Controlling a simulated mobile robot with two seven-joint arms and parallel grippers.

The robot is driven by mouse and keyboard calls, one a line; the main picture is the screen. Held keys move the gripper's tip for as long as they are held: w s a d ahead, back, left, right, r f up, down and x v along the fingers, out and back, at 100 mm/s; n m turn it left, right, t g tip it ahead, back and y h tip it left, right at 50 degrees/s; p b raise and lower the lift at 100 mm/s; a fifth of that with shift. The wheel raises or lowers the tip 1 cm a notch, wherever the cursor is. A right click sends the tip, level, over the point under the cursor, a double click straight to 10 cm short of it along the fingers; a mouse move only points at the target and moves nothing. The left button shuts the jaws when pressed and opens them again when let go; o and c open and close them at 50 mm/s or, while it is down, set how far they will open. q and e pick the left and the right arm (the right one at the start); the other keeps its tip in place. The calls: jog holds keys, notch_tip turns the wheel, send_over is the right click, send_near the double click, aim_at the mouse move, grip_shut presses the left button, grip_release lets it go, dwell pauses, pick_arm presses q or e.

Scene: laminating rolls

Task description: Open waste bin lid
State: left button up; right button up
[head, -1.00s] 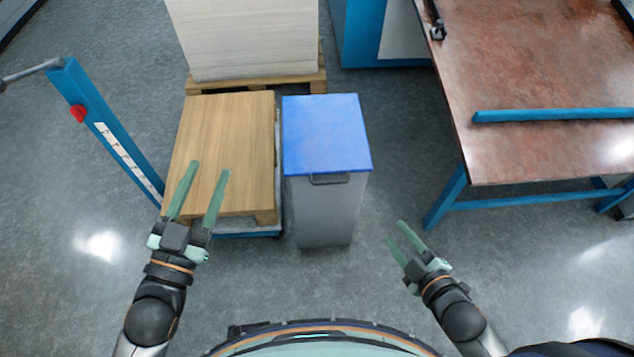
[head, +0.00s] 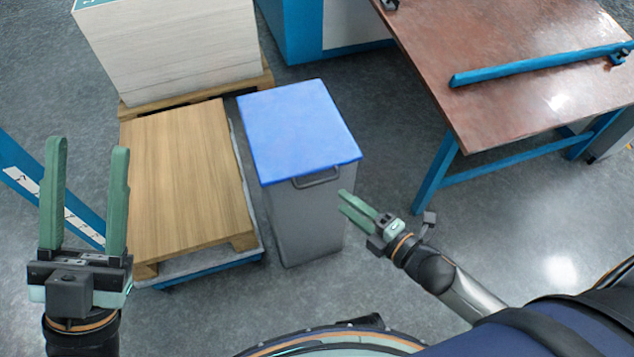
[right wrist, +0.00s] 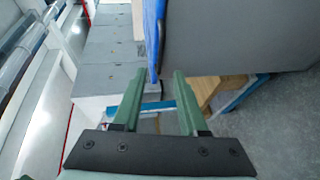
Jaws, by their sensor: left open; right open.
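The waste bin (head: 305,220) is a tall grey box with a flat blue lid (head: 298,130), which is shut. A dark handle (head: 317,178) sticks out at the lid's front edge. My right gripper (head: 342,202) is open and empty, close to the bin's front right side, below and right of the handle. In the right wrist view the blue lid edge (right wrist: 153,35) and grey bin wall (right wrist: 230,38) lie just beyond the open fingers (right wrist: 152,88). Whether they touch, I cannot tell. My left gripper (head: 86,195) is open and empty, left of the wooden pallet.
A wood-topped pallet (head: 185,180) stands left of the bin, with a pale stack (head: 170,55) behind it. A blue post (head: 40,185) is at the left. A brown-topped table (head: 520,70) with blue legs stands at the right. Floor is clear between bin and table.

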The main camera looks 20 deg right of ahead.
aim_at(319, 182)
jog(key=b+x, duration=0.2)
jog(key=x, duration=0.7)
jog(key=shift+w+a+f, duration=0.15)
jog(key=shift+w+a, duration=0.05)
jog(key=shift+w, duration=0.15)
jog(key=shift+s+f, duration=0.1)
grip_shut()
jog(key=shift+f, duration=0.1)
